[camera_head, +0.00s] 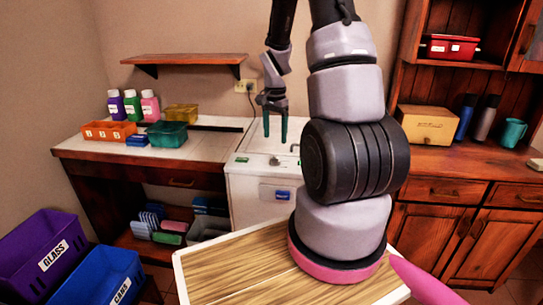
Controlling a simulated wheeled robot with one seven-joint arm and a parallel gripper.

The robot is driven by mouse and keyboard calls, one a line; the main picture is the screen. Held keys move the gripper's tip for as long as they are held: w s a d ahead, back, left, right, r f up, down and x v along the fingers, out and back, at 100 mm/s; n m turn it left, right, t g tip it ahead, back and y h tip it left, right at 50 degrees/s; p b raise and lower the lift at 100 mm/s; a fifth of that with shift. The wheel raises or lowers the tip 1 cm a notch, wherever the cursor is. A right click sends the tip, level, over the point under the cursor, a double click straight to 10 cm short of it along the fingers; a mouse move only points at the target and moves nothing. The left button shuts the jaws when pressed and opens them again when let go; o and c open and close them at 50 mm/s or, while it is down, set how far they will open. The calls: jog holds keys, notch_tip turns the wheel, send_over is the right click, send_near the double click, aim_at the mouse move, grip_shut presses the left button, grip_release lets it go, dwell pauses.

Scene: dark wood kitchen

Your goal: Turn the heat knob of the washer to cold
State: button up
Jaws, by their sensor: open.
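The white washer (252,203) stands in the middle, between the left counter and the right cabinet, partly hidden by my arm. Small dark fittings (275,161) show on its top. They are too small to tell which one is the heat knob or how it is set. A blue-and-white label (276,193) is on its front. My gripper (275,135) points down with its two dark teal fingers apart and nothing between them. It appears over the washer's top; I cannot tell how high above it.
The left counter (85,147) holds bottles, an orange box, a teal bin and a yellow bin. A wooden shelf (185,59) hangs above it. Purple (30,278) and blue (75,285) bins stand at lower left. A wooden cabinet (450,187) is at right.

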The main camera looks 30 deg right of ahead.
aim_at(275, 160)
notch_tip(275, 160, down, 9)
jog(key=shift+r, duration=0.15)
grip_shut()
